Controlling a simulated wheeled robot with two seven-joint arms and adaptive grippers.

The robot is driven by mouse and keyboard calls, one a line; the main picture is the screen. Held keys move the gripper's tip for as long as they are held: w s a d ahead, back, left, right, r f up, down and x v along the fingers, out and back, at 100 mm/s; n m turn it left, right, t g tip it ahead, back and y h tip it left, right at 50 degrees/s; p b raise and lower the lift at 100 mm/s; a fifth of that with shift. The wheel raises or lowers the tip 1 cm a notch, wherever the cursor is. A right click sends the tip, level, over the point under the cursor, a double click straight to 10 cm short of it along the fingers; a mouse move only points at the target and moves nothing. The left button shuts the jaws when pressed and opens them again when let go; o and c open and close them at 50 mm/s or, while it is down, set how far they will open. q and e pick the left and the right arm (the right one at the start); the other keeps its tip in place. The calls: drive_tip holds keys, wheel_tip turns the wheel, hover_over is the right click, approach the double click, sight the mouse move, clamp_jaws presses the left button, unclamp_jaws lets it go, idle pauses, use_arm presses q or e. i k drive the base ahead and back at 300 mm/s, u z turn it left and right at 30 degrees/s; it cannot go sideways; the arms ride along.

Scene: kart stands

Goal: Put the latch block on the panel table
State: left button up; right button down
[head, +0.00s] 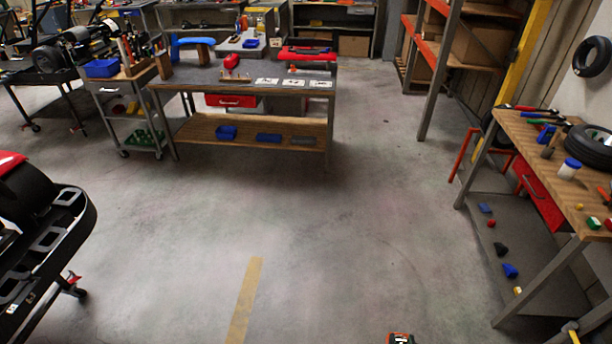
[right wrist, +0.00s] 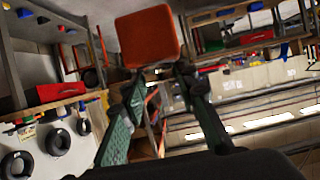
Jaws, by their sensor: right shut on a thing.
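My right gripper (right wrist: 158,82) is shut on an orange-red block, which I take to be the latch block (right wrist: 148,38); the block stands out past the fingertips. In the head view only the block's orange-red top (head: 400,335) and a bit of the dark gripper show at the bottom edge, over the floor. A grey-topped table (head: 200,77), probably the panel table, stands at the back left of centre, well away from the gripper. A red knob, white cards and a blue-topped item are on it. My left gripper is not in view.
A wooden workbench (head: 521,136) with tyres and small parts stands at the right, loose parts below it. A tool cart (head: 118,82) stands left of the grey-topped table. A black kart part (head: 50,215) juts in at left. The middle floor (head: 330,220) is clear.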

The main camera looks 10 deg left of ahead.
sight(252, 73)
drive_tip(key=u, duration=1.15)
drive_tip(key=i, duration=5)
drive_tip(key=u, duration=1.7)
drive_tip(key=i, duration=1.5)
drive_tip(key=z, duration=2.4)
